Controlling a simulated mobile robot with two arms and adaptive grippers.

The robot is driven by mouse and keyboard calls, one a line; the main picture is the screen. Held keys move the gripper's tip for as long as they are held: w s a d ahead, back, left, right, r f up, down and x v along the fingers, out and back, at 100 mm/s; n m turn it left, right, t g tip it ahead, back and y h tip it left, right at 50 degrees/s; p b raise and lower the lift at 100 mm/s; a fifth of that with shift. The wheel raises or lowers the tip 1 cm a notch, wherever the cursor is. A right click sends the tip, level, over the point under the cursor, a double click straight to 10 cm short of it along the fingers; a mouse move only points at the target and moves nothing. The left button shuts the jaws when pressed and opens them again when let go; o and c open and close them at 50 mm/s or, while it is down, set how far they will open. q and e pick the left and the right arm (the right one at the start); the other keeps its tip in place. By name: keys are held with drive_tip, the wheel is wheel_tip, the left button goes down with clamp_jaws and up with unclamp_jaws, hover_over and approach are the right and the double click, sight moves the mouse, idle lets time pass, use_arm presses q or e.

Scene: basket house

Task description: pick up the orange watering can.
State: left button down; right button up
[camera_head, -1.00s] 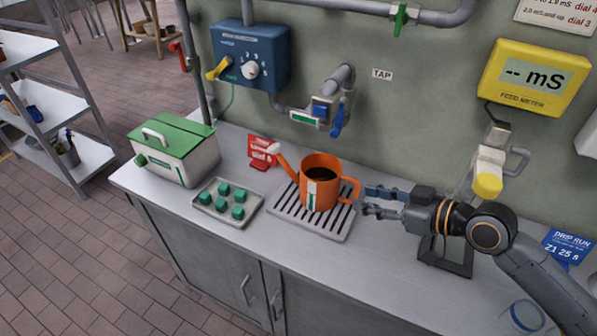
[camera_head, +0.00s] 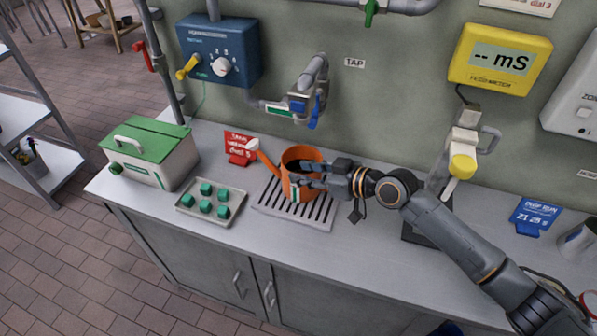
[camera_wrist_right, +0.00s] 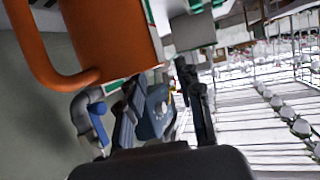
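The orange watering can (camera_head: 289,182) stands upright on a slatted drain grate (camera_head: 262,207) on the counter. My right gripper (camera_head: 304,176) reaches in from the right and overlaps the can's right side in the head view, hiding the handle there. In the right wrist view, the can's orange body (camera_wrist_right: 112,38) and handle (camera_wrist_right: 38,62) lie at the upper left. The two fingers (camera_wrist_right: 160,100) are apart there, with no part of the can clearly between them. I cannot tell whether they touch it. My left gripper is not in view.
A tray (camera_head: 181,207) of green cubes and a green-lidded box (camera_head: 150,165) stand left of the grate. A red card (camera_head: 238,146) is behind the spout. The tap (camera_head: 310,85) hangs above; a yellow meter (camera_head: 500,60) is at right. The front counter is clear.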

sight(285, 169)
drive_tip(key=p+x, duration=0.1)
drive_tip(key=x, duration=0.3)
clamp_jaws()
drive_tip(key=shift+r, duration=0.1)
idle(0.3)
